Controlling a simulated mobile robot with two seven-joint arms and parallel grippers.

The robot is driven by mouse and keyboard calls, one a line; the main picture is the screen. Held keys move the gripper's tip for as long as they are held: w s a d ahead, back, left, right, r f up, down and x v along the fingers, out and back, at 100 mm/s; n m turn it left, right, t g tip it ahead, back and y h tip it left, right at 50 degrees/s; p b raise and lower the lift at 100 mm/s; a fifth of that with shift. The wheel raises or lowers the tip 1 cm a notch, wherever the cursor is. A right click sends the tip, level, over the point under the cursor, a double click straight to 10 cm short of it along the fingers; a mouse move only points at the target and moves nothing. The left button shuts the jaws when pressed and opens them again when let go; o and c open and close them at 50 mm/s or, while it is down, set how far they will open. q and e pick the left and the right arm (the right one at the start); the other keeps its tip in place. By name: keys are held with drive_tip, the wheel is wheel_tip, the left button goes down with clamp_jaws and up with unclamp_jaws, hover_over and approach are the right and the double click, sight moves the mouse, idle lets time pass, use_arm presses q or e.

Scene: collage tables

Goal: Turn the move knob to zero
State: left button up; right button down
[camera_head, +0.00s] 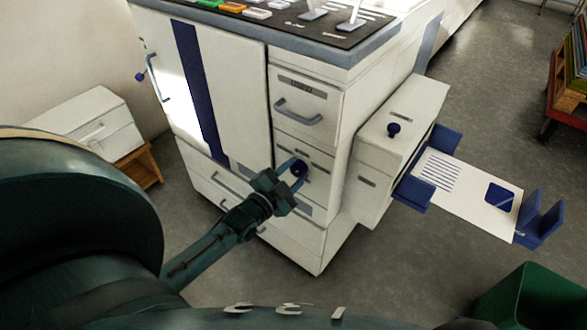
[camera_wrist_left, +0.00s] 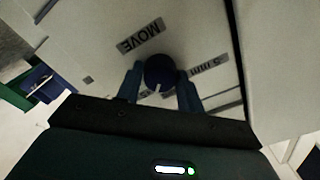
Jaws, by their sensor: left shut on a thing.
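The move knob (camera_head: 299,168) is a round dark blue knob on the white cabinet front, below the top drawer. In the left wrist view the knob (camera_wrist_left: 160,70) sits under an upside-down "MOVE" label (camera_wrist_left: 141,36). A "5 mm" label (camera_wrist_left: 209,64) is to its right, and another label behind it is partly hidden. A short white mark on the knob points down toward my wrist in that view. My left gripper (camera_head: 290,170) is shut on the knob, with one blue finger (camera_wrist_left: 132,84) on each side. My right gripper is not in view.
The white cabinet (camera_head: 228,95) carries a control panel (camera_head: 290,15) on top. A drawer handle (camera_head: 298,110) sticks out above the knob. A side unit (camera_head: 400,120) with a sheet tray (camera_head: 465,185) juts out right. A green bin (camera_head: 535,295) stands at lower right.

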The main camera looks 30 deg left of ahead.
use_arm(q)
drive_tip(key=shift+r+n+p, duration=0.15)
drive_tip(key=shift+n+p, duration=0.3)
drive_tip(key=shift+n, duration=0.45)
drive_tip(key=n+p, duration=0.1)
drive_tip(key=n, duration=0.1)
drive_tip(key=shift+n, duration=0.4)
drive_tip(key=shift+n+p, duration=0.3)
drive_tip(key=shift+n, duration=1.5)
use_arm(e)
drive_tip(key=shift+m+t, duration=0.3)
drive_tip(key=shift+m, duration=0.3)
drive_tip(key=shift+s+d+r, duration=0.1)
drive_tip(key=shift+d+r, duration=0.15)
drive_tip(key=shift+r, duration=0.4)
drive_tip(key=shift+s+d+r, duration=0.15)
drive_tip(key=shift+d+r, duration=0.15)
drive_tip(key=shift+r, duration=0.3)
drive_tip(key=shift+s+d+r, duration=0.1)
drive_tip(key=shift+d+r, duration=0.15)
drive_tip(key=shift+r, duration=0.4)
use_arm(q)
drive_tip(key=o, duration=1)
